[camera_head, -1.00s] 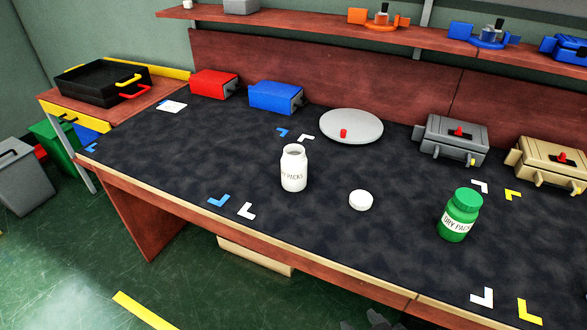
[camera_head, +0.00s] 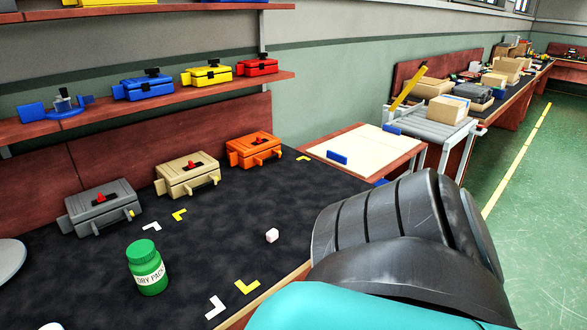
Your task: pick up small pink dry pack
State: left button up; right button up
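A small pale, pinkish-white block (camera_head: 272,235), which looks like the dry pack, lies on the dark tabletop (camera_head: 225,215) right of the green jar. A green lidded jar (camera_head: 147,268) labelled "DRY PACKS" stands upright on the table. A large black and teal part of my arm fills the lower right of the view, to the right of the small block and apart from it in the picture. Neither of my grippers shows, so their opening and contents are hidden.
Grey (camera_head: 101,208), tan (camera_head: 188,176) and orange (camera_head: 254,150) boxes line the back of the table. White (camera_head: 216,307) and yellow (camera_head: 247,287) corner marks lie near the front edge. A roller conveyor (camera_head: 432,128) stands beyond on the right. The tabletop around the small block is clear.

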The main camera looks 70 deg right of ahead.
aim_at(273, 235)
jog(key=z, duration=2.1)
jog(key=i+l, duration=0.15)
jog(key=l, duration=0.15)
jog(key=i+l, duration=0.1)
jog(key=l, duration=0.2)
jog(key=i+l, duration=0.15)
jog(key=l, duration=0.15)
jog(key=l+u, duration=0.25)
jog(key=u, duration=0.2)
jog(key=i+l+u, duration=0.1)
jog(key=l+u, duration=0.15)
jog(key=u, duration=0.2)
